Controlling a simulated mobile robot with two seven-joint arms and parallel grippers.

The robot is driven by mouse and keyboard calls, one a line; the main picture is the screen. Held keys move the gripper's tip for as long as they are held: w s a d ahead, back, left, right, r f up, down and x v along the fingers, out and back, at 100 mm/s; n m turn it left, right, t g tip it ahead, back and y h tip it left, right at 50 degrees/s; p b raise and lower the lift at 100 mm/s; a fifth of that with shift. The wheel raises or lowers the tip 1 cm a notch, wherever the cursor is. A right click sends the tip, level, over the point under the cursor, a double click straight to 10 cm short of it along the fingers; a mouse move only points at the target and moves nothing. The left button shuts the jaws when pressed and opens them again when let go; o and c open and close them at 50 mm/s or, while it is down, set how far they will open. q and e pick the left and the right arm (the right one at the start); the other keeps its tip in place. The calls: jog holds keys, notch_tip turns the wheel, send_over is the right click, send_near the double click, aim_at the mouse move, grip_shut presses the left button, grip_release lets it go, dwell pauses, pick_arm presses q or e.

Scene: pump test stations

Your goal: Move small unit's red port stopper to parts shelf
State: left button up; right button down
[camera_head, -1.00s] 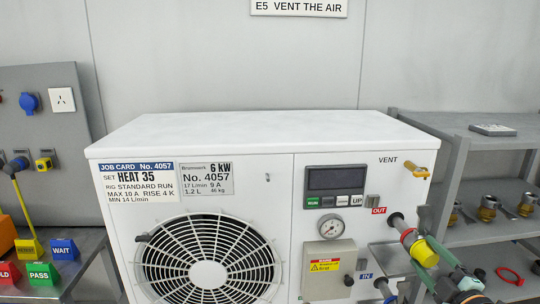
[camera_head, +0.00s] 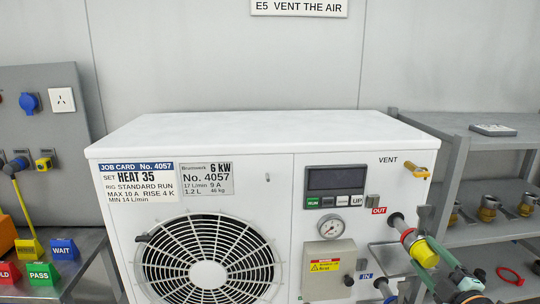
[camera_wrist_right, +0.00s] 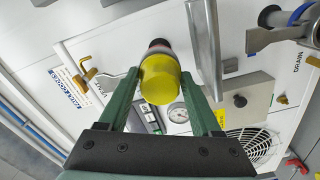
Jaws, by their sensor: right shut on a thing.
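The small unit (camera_head: 240,130) is a white cabinet with a fan grille and a control panel. A yellow stopper (camera_head: 427,252) with a red band sits at the end of the grey pipe by its red OUT label (camera_head: 378,210). My right gripper (camera_head: 430,263) is shut on the stopper, its green fingers on either side. In the right wrist view the yellow stopper (camera_wrist_right: 160,82) is between the fingers, in line with the dark pipe end; whether it is still seated cannot be told. The grey parts shelf (camera_head: 455,122) stands at the right. My left gripper is not in view.
Brass fittings (camera_head: 488,208) stand on the middle shelf, a red ring (camera_head: 509,276) lies lower, and a flat grey item (camera_head: 493,130) lies on top. A brass VENT valve (camera_head: 418,170) juts out above the pipe. The top shelf has bare room.

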jog(key=shift+s+d+p, duration=0.15)
jog(key=shift+s+p, duration=0.75)
jog(key=shift+s, duration=0.85)
jog(key=shift+s+r+p, duration=0.1)
jog(key=shift+s+p, duration=0.5)
jog(key=shift+s, duration=0.35)
jog(key=shift+s+d, duration=0.1)
jog(key=shift+s, duration=0.4)
